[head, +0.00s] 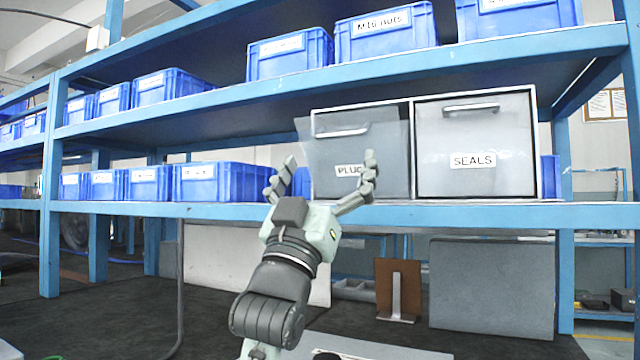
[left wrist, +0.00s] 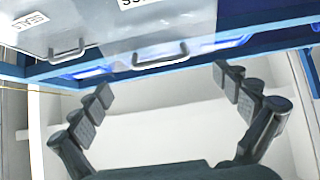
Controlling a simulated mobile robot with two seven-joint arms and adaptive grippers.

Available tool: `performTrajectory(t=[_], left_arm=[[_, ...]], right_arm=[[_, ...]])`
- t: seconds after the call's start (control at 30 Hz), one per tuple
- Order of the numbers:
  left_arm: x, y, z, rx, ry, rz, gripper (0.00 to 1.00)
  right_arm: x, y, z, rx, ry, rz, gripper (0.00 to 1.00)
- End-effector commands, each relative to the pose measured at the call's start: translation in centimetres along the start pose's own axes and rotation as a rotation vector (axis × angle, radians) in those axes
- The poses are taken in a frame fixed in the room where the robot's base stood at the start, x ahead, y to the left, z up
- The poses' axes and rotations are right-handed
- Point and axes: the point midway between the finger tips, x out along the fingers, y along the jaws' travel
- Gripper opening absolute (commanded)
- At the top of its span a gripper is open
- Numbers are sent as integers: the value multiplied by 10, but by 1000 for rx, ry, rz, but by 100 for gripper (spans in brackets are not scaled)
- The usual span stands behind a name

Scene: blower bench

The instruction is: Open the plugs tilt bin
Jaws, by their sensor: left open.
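The plugs tilt bin (head: 330,155) is a grey-fronted bin on the middle shelf, left of the seals bin (head: 473,145). Its front leans out at the top, so it stands partly tilted open. Its bar handle (head: 342,132) is near the top edge. My left gripper (head: 330,172) is open and empty in front of the bin's lower part, and one finger partly covers the label. In the left wrist view, the plugs handle (left wrist: 160,57) lies beyond the open fingertips (left wrist: 162,84), apart from them. The seals handle (left wrist: 67,53) is to its left in that view.
Blue bins (head: 218,182) stand left of the tilt bins on the same shelf, and more blue bins (head: 386,32) stand on the shelf above. The blue shelf edge (head: 470,215) runs below the tilt bins. A brown plate on a stand (head: 398,288) is underneath.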

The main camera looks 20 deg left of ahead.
Motion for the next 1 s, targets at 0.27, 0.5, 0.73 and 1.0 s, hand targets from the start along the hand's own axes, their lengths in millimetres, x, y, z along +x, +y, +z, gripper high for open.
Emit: performTrajectory(t=[0.27,0.5,0.73,1.0], left_arm=[[-46,0,1,0,-2,-1,100],[-55,0,0,0,0,0,100],[-54,0,0,0,0,0,100],[-54,0,0,0,0,0,100]], right_arm=[[0,0,0,-1,-1,0,40],[0,0,0,-1,-1,0,40],[0,0,0,-1,-1,0,40],[0,0,0,-1,-1,0,40]])
